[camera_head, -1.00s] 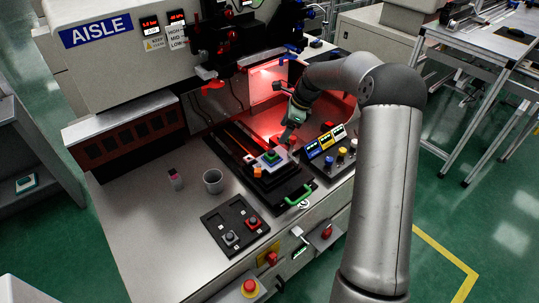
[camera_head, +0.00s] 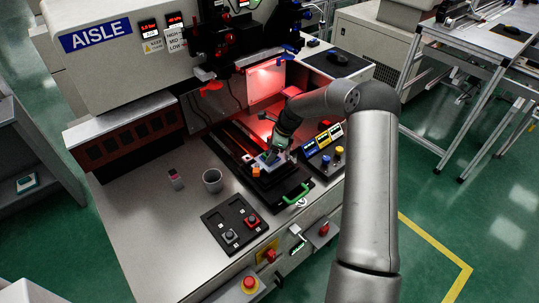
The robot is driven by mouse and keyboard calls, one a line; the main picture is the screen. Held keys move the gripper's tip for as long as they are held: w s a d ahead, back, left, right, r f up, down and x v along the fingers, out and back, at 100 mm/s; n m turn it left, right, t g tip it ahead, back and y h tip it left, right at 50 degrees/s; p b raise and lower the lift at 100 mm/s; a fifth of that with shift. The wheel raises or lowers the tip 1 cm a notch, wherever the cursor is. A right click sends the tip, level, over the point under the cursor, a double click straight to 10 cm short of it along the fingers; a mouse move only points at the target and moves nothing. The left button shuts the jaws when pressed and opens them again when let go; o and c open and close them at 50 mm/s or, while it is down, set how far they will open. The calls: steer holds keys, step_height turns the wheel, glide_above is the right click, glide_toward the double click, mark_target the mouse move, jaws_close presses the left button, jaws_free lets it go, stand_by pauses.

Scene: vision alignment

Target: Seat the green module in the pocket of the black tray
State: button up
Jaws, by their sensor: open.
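The green module (camera_head: 269,157) sits on a pale plate on the black slide fixture (camera_head: 266,186), inside the machine's work area. My gripper (camera_head: 273,152) is open, low over the green module and partly covering it. I cannot tell whether its fingers touch the module. The pocket detail at the tray's back is too small to make out clearly.
A green handle (camera_head: 297,194) projects at the slide's front. A control box (camera_head: 325,152) with knobs is close right of my gripper.

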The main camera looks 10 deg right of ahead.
steer(key=c, duration=1)
steer(key=shift+o, duration=0.2)
steer(key=shift+r, duration=0.1)
